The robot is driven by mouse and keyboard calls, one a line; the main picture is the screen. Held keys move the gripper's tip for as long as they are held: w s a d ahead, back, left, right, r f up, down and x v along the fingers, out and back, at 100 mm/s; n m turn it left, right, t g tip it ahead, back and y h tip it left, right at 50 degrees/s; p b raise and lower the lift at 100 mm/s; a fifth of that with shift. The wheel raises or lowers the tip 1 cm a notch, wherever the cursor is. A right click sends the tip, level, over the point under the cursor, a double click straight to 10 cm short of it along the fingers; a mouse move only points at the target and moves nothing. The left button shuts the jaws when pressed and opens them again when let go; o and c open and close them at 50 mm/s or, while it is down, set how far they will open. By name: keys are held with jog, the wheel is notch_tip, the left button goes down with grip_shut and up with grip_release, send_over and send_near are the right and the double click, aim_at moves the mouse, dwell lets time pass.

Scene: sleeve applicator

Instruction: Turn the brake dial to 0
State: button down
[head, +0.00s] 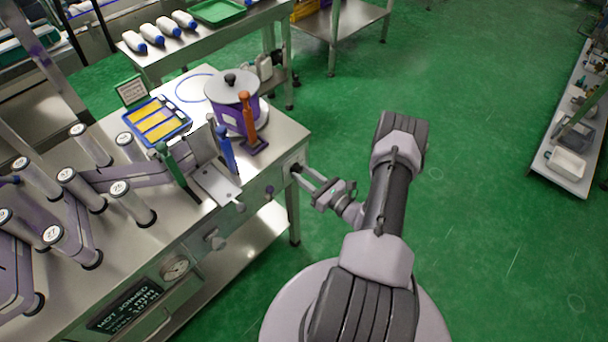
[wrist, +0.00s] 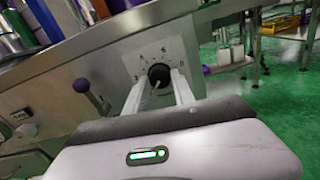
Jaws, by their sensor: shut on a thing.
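The brake dial (wrist: 159,75) is a round black knob with a pale pointer line, on a light square plate on the machine's front panel. Small marks ring it; I cannot read them all. My gripper (wrist: 160,84) has its two pale fingers on either side of the dial, shut on it. In the head view my gripper (head: 297,172) reaches left to the right end of the bench front. There the light dial plate (head: 291,161) shows, and the fingers partly cover the dial.
A purple-knobbed lever (wrist: 84,86) sticks out left of the dial. In the head view the steel bench (head: 285,130) carries rollers, a lidded purple pot (head: 233,95) and coloured handles. A display (head: 125,306) reads "NOT JOINED".

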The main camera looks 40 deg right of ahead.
jog(key=c, duration=1.1)
grip_release()
jog(key=shift+o, duration=0.2)
jog(key=shift+s, duration=0.15)
jog(key=s+d+p, duration=0.1)
jog(key=s+p, duration=0.3)
jog(key=s, duration=1.3)
jog(key=shift+d, duration=0.15)
